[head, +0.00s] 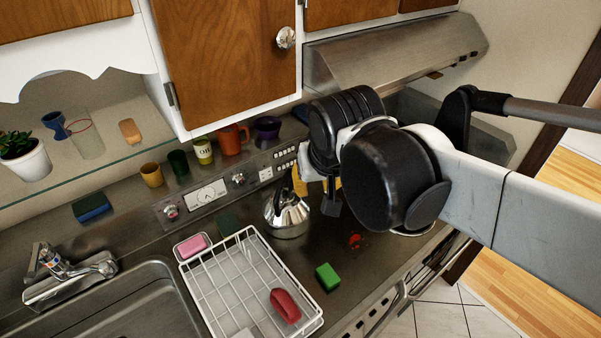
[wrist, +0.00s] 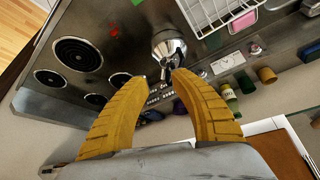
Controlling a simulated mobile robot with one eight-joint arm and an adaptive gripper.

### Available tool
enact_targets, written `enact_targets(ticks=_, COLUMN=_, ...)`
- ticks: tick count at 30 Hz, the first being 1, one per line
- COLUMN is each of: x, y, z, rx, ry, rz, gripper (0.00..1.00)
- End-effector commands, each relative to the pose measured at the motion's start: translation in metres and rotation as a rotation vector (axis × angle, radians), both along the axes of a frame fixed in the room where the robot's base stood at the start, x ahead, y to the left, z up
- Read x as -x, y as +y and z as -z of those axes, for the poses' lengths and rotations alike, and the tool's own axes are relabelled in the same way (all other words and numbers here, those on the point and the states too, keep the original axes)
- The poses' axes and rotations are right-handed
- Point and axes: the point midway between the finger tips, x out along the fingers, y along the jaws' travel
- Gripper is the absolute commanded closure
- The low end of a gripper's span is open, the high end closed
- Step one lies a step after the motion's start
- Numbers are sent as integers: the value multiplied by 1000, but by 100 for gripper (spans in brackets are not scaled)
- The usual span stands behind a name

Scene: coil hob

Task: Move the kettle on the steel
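The shiny steel kettle (head: 287,217) with a dark handle stands upright on the dark steel counter (head: 285,262), right of the dish rack. The wrist view shows the kettle (wrist: 168,42) just beyond my fingertips, with its handle side towards them. My gripper (wrist: 158,76) has two yellow fingers spread apart with nothing held between them. The right fingertip looks close to the kettle's handle; I cannot tell if it touches. In the head view my gripper (head: 318,183) is just behind and right of the kettle, mostly hidden by my arm.
A white wire rack (head: 232,283) holds a red item (head: 285,306). A green sponge (head: 328,277) and a red spill (head: 354,240) lie on the counter. Several coil burners (wrist: 73,51) show in the wrist view. Cups, including an orange mug (head: 232,139), line the back ledge.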

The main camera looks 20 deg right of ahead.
Motion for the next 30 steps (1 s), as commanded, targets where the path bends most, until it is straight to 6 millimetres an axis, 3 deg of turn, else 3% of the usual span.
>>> enact_targets(ticks=3, x=34, y=-2, z=10, rx=-1, ry=-55, rz=-65, gripper=71)
enact_targets(ticks=9, x=61, y=-1, z=24, rx=6, ry=-118, rz=-132, gripper=71)
enact_targets(ticks=23, x=65, y=-1, z=29, rx=9, ry=-132, rz=-147, gripper=71)
enact_targets(ticks=26, x=65, y=-1, z=39, rx=9, ry=-132, rz=-147, gripper=71)
enact_targets(ticks=30, x=65, y=-1, z=68, rx=9, ry=-131, rz=-146, gripper=71)
